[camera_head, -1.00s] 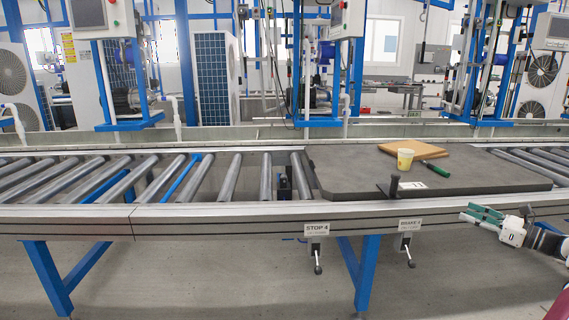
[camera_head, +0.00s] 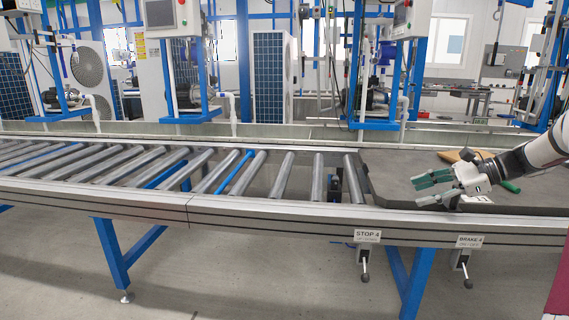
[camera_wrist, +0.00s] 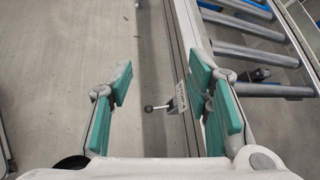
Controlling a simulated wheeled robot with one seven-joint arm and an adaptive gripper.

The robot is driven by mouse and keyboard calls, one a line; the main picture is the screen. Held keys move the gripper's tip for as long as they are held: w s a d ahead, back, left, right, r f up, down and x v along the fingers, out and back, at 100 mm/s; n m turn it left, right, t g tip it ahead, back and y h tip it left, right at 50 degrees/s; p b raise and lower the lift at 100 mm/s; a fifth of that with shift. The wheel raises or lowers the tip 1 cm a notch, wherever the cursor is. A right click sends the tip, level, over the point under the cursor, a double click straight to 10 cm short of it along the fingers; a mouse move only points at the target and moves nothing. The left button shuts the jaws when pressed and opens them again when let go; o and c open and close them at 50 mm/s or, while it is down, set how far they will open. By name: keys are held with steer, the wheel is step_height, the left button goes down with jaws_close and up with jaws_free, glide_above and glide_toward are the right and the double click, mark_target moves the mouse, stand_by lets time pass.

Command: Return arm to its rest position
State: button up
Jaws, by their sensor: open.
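My gripper (camera_head: 424,189) is at the right in the head view, in front of the dark pallet board (camera_head: 400,170) on the conveyor. Its green-padded fingers point left and are spread apart with nothing between them. In the wrist view my gripper (camera_wrist: 160,103) shows the same open fingers, with the floor, the conveyor's edge and a lever between and beyond them. My arm reaches in from the right edge and hides much of the board. A brown board (camera_head: 451,156) and a green-handled tool (camera_head: 510,187) show partly around it. The yellow cup is hidden.
The roller conveyor (camera_head: 190,207) runs across the view. Below its front rail hang the STOP 4 lever (camera_head: 365,264) and BRAKE 4 lever (camera_head: 465,270). Pump stations with blue frames (camera_head: 186,80) stand behind. The floor (camera_head: 260,275) in front is clear.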

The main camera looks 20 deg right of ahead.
steer(key=s+a+r+n+g+h, duration=0.1)
steer(key=s+a+r+n+g, duration=0.15)
steer(key=a, duration=0.55)
steer(key=s+a+r+n+g, duration=0.1)
steer(key=s+a+n+g, duration=0.15)
steer(key=a, duration=0.45)
steer(key=s+a+r+n+g+h, duration=0.1)
steer(key=s+a+r+n, duration=0.15)
steer(key=a, duration=0.55)
steer(key=s+a+n+g+h, duration=0.25)
steer(key=s+a+n, duration=0.35)
steer(key=s+a, duration=0.55)
steer(key=s+f+n+h, duration=0.2)
steer(key=s+f+n, duration=0.15)
steer(key=s, duration=0.55)
steer(key=s+f+n+h, duration=0.3)
steer(key=s+n, duration=0.1)
steer(key=s, duration=0.5)
step_height(320, 180, up, 34)
steer(key=d+n+t+p, duration=0.1)
steer(key=t+p, duration=0.3)
steer(key=p, duration=2.8)
steer(key=shift+t, duration=0.35)
steer(key=shift+y, duration=0.25)
